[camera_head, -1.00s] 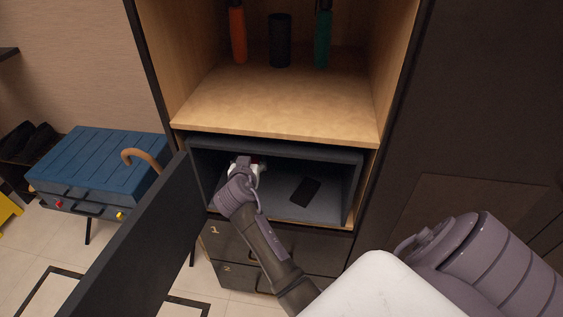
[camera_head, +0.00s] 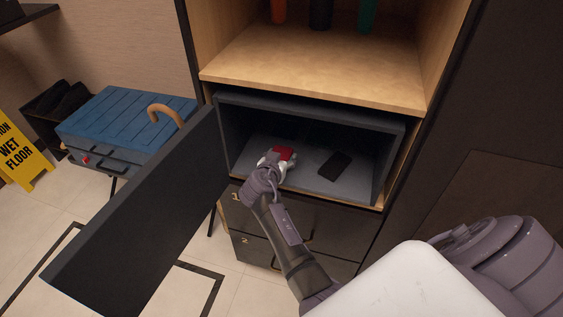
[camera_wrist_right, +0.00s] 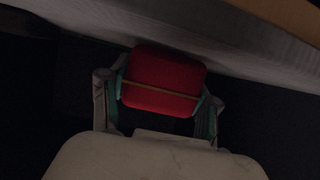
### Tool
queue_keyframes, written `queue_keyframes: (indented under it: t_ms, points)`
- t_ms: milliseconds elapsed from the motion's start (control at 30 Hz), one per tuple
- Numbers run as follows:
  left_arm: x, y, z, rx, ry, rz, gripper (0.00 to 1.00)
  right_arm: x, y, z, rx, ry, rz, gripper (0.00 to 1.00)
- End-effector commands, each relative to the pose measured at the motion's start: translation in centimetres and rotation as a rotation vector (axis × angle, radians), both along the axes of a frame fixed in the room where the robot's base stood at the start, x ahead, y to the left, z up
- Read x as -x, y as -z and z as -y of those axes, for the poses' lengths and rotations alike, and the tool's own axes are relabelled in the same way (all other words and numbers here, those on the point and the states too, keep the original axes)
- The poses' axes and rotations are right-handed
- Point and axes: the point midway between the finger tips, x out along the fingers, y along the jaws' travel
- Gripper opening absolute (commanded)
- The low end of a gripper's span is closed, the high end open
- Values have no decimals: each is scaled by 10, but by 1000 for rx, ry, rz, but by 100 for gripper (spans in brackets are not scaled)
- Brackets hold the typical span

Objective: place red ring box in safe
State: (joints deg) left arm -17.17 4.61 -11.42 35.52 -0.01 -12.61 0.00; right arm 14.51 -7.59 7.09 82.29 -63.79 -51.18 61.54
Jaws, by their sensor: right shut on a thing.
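The red ring box (camera_head: 284,153) is at the tip of my right gripper (camera_head: 276,160), inside the safe (camera_head: 312,110) near its opening. In the right wrist view the red ring box (camera_wrist_right: 163,80) sits between the two fingers of the right gripper (camera_wrist_right: 160,100), which is shut on it. A thin gold line crosses the box. The safe is a dark grey compartment under a wooden shelf. Its door (camera_head: 140,210) stands wide open to the left. I cannot tell whether the box touches the safe floor. My left gripper is not in view.
A black phone-like object (camera_head: 335,166) lies on the safe floor to the right of the box. Numbered drawers (camera_head: 268,222) are below.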

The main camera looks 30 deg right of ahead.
Motion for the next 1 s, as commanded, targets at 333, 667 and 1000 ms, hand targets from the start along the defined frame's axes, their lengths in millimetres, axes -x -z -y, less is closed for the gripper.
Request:
queue_keyframes:
  t_ms: [333,667,1000]
  points:
    - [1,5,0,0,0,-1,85,0,4,0,1,-1,2,26]
    - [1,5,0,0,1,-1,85,0,3,0,1,-1,1,87]
    - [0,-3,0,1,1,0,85,0,-3,0,1,-1,1,87]
